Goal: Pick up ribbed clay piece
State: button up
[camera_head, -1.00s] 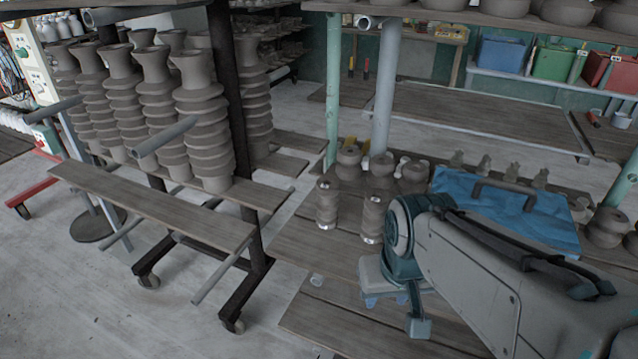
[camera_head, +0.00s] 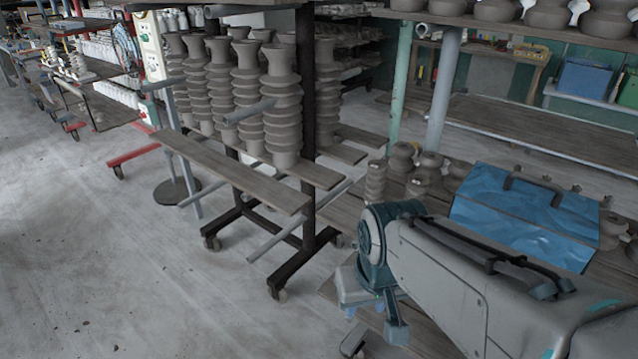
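Several tall grey ribbed clay pieces (camera_head: 282,112) stand upright on a rack left of centre, with stacked ribs and flared tops. A smaller ribbed clay piece (camera_head: 376,184) stands on the wooden table, just behind my arm, its lower part hidden. I cannot tell which ribbed piece is the one named. The end of my arm with my gripper (camera_head: 372,312) hangs low at the lower centre, in front of the table and apart from the clay pieces. Its fingers are too small and covered to read, and I see nothing held.
A blue case (camera_head: 522,216) with a dark handle sits on the table at right, beside rounded clay pots (camera_head: 428,170). The wheeled rack (camera_head: 322,230) has a projecting plank (camera_head: 225,172) and bars. Open concrete floor (camera_head: 120,260) lies at left.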

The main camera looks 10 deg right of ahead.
aim_at(376, 169)
jog(key=u, duration=0.7)
jog(key=k, duration=0.95)
jog(key=u, duration=0.65)
jog(key=i, duration=1.05)
jog(key=z, duration=0.6)
jog(key=i, duration=1.2)
jog(key=z, duration=1.7)
jog(key=i, duration=0.65)
jog(key=z, duration=0.7)
